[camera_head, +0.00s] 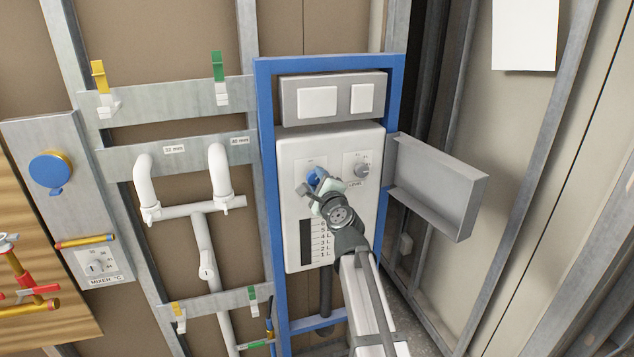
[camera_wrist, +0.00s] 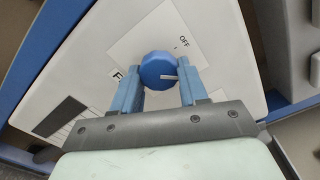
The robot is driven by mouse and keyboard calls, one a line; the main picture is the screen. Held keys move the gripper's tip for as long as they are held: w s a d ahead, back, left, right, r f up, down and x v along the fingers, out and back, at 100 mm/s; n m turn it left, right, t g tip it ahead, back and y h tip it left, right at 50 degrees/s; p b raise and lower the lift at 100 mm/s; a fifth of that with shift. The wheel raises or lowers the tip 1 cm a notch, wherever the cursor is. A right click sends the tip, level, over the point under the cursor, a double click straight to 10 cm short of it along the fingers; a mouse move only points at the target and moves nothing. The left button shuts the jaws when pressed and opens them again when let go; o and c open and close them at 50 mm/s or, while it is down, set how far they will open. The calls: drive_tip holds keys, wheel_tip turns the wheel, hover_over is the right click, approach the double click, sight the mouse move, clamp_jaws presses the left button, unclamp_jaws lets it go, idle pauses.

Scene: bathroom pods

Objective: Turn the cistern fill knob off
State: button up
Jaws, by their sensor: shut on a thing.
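The blue fill knob (camera_head: 313,176) is on the white cistern panel (camera_head: 300,150), left of centre and partly hidden by my gripper in the head view. In the wrist view, the round blue knob (camera_wrist: 157,68) sits between the two blue fingers of my gripper (camera_wrist: 159,76), which is shut on it. Its white pointer line points right in that view. The OFF mark (camera_wrist: 184,41) is printed on the label above and to the right of the knob, so the pointer is turned away from it. The label's other word is mostly hidden by a finger.
A grey LEVEL knob (camera_head: 362,170) is close on the right. An open grey door (camera_head: 435,190) sticks out at the panel's right edge. A grey plate with two white flush buttons (camera_head: 333,84) is above. White pipes (camera_head: 200,215) are to the left.

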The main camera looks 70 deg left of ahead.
drive_tip(key=n, duration=0.4)
drive_tip(key=shift+r+n, duration=0.1)
drive_tip(key=shift+n, duration=2.1)
drive_tip(key=o, duration=1.1)
drive_tip(key=shift+c, duration=0.2)
drive_tip(key=shift+d, duration=0.15)
drive_tip(key=d, duration=1.3)
drive_tip(key=shift+d, duration=0.3)
